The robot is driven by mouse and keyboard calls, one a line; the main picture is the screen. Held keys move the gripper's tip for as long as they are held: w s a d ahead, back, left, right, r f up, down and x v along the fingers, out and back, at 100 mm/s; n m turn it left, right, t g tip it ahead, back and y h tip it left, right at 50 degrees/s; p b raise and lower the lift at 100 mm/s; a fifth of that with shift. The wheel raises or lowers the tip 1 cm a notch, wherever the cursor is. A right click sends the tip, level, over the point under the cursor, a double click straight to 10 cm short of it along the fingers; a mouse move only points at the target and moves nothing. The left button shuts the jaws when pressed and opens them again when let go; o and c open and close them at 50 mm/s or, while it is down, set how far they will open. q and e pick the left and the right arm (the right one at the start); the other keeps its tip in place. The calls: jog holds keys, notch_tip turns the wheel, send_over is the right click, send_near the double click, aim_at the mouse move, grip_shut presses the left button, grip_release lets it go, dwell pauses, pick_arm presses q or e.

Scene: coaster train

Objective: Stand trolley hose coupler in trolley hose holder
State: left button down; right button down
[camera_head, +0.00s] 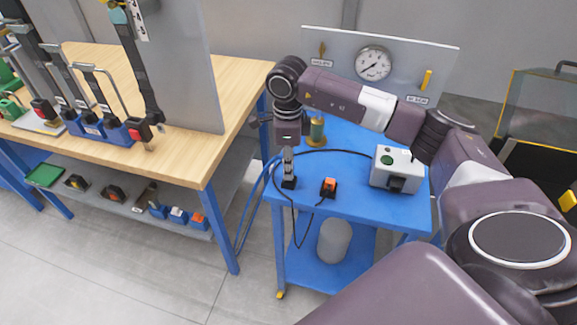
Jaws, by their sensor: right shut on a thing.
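My right gripper (287,151) reaches over the left part of the blue trolley top and points down. It is shut on a small, mostly hidden piece that I take for the trolley hose coupler. A small black block (289,184), probably the trolley hose holder, sits directly under the fingers. I cannot tell whether the coupler touches it or is in it. A thin black hose (296,228) hangs from near this block in a loop below the trolley's front edge. My left gripper is not in view.
The blue trolley (352,202) also carries a black block with an orange top (328,187), a grey box (398,168), a brass cylinder (317,131) and a gauge panel (430,58). A wooden workbench (190,155) with clamps stands left, across a narrow gap.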

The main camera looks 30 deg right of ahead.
jog(key=shift+f+b, duration=0.95)
jog(key=shift+f, duration=0.15)
dwell(0.4)
jog(key=c, duration=1.7)
grip_release()
notch_tip(320, 180, up, 12)
jog(key=shift+r, duration=0.1)
jog(key=shift+a, duration=0.15)
